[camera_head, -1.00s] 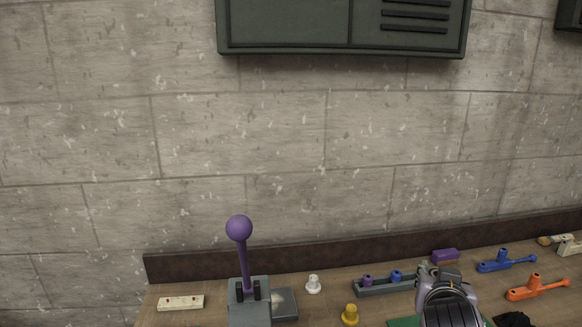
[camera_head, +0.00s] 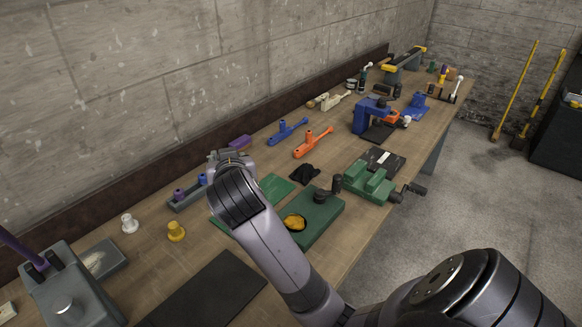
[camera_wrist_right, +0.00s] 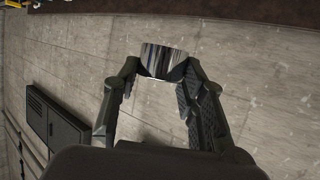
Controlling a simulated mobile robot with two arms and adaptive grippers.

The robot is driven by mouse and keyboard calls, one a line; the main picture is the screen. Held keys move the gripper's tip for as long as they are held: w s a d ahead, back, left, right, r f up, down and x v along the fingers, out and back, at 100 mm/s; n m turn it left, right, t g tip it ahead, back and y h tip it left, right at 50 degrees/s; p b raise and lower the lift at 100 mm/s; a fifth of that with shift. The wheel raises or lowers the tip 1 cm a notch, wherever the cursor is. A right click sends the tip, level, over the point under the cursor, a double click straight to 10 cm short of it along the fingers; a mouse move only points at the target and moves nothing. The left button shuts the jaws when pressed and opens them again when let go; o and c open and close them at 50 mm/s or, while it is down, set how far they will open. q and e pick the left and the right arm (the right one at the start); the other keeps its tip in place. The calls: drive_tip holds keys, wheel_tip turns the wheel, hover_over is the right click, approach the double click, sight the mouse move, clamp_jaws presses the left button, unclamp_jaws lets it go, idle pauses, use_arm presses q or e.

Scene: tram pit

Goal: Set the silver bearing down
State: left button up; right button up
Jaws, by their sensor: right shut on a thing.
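The silver bearing (camera_wrist_right: 163,61) is a short shiny cylinder between the fingertips of my right gripper (camera_wrist_right: 158,77) in the right wrist view. The gripper is shut on it, with one finger on each side. In the head view my right gripper (camera_head: 228,157) is over the back part of the wooden workbench (camera_head: 165,262), near a grey holder (camera_head: 186,203). My own wrist hides the bearing there. The right wrist view has the wall behind the bearing, so its height over the bench is hard to tell. My left gripper is not in view.
A green mat (camera_head: 276,187), a green press base (camera_head: 322,222) and a green vise (camera_head: 369,185) lie right of my wrist. White (camera_head: 129,224) and yellow (camera_head: 176,232) knobs stand to the left. A black mat (camera_head: 207,294) is bare. Blue (camera_head: 285,132) and orange (camera_head: 312,144) tools lie farther along.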

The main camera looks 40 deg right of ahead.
use_arm(q)
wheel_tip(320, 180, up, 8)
drive_tip(key=p, duration=0.6)
use_arm(e)
drive_tip(key=s+d+f+m+g+h, duration=0.2)
drive_tip(key=d+m+g+h, duration=0.1)
drive_tip(key=d, duration=0.4)
drive_tip(key=s+d+f+m+g+h, duration=0.2)
drive_tip(key=s+d+m+g+h, duration=0.1)
drive_tip(key=d, duration=0.4)
drive_tip(key=shift+f+m, duration=0.25)
drive_tip(key=shift+m, duration=0.65)
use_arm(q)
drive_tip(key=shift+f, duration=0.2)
use_arm(e)
drive_tip(key=shift+f, duration=0.1)
